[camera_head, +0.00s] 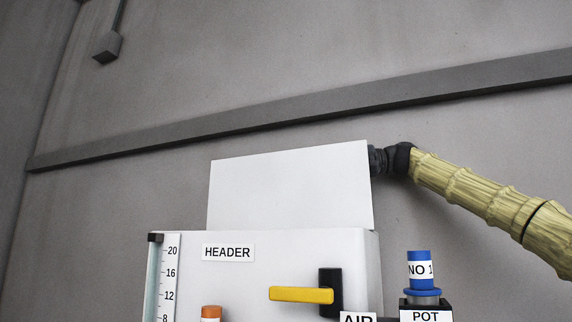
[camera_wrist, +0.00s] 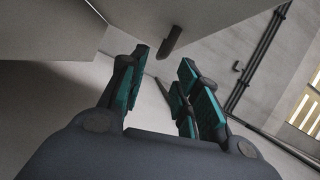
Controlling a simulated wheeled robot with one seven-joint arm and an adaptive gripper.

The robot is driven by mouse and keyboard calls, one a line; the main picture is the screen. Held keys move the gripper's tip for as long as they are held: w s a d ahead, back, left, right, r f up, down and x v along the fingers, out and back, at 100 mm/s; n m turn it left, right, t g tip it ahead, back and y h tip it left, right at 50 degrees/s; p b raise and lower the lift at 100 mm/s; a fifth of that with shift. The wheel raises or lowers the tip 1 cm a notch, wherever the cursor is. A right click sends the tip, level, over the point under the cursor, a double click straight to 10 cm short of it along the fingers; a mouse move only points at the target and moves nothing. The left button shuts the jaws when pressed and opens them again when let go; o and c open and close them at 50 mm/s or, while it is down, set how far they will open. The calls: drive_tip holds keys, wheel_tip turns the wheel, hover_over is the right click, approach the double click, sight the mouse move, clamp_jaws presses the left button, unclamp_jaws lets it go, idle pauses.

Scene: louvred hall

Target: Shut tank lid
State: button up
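The tank is a white box marked HEADER (camera_head: 300,250) in the lower middle of the head view. Its lid (camera_head: 290,187) is a flat white panel standing up, open, from the top of the tank. My arm comes in from the right, and its dark wrist end meets the lid's right edge in the picture; my fingers are hidden behind the lid there. In the wrist view my gripper (camera_wrist: 160,88) is open, with teal-padded fingers apart and nothing between them. Pale flat surfaces lie close above and left of the fingers, with a short dark peg (camera_wrist: 171,42) near the tips.
A yellow lever (camera_head: 302,295) on a black mount sits on the tank front, with a level gauge (camera_head: 163,275) at left. A blue-capped NO 1 fitting (camera_head: 420,270) and an orange cap (camera_head: 211,312) are nearby. A rail (camera_head: 300,110) crosses the wall behind.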

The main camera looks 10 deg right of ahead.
sight(294, 167)
drive_tip(key=shift+p+x, duration=1)
drive_tip(key=shift+x, duration=2.05)
clamp_jaws()
